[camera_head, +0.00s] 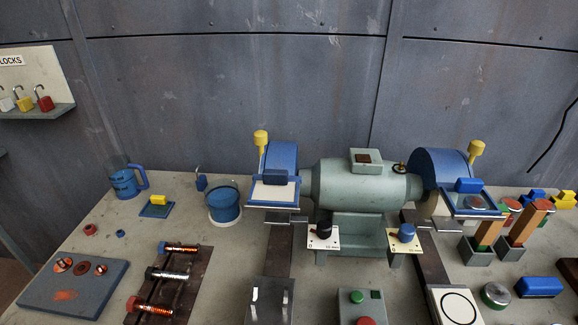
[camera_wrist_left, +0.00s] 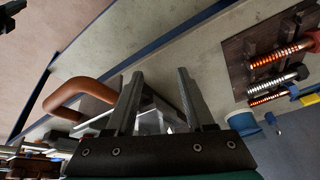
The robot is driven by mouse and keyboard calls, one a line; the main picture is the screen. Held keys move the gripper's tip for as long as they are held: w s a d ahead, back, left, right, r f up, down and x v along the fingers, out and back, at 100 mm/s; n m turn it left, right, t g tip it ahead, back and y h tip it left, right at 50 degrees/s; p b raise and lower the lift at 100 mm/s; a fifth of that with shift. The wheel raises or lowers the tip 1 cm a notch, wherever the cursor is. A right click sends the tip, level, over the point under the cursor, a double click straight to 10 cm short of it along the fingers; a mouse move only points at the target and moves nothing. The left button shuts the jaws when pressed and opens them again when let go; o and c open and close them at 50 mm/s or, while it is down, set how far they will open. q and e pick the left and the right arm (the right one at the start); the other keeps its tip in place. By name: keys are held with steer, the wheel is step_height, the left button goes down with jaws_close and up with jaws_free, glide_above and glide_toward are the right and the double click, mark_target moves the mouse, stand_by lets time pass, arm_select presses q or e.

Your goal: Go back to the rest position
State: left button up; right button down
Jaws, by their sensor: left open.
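My left gripper (camera_wrist_left: 159,74) shows in the left wrist view. Its two grey fingers stand apart with nothing held between them. An orange-brown curved handle (camera_wrist_left: 78,92) lies left of the fingers, apparently apart from them, above a pale, partly hidden object. Neither gripper shows in the head view, and my right gripper is in no view.
A green bench grinder (camera_head: 365,185) stands on the workbench (camera_head: 235,260). A dark rack of bolts (camera_head: 170,285), a blue-grey tray (camera_head: 75,287), a blue container (camera_head: 223,203) and a blue jug (camera_head: 124,182) are at left. A padlock shelf (camera_head: 38,115) hangs on the wall.

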arm_select(q)
steer(key=s+a+n+y, duration=0.1)
steer(key=s+a+n, duration=0.2)
steer(key=s+n, duration=0.25)
steer(key=s+f+m+g+b, duration=0.1)
steer(key=s+f+g+b, duration=0.15)
steer(key=f, duration=2.55)
steer(key=s+a+f+b, duration=0.2)
steer(key=s+f, duration=1.1)
steer(key=s, duration=0.1)
steer(key=shift+g+y, duration=0.3)
steer(key=shift+g, duration=0.05)
steer(key=shift+a, duration=0.1)
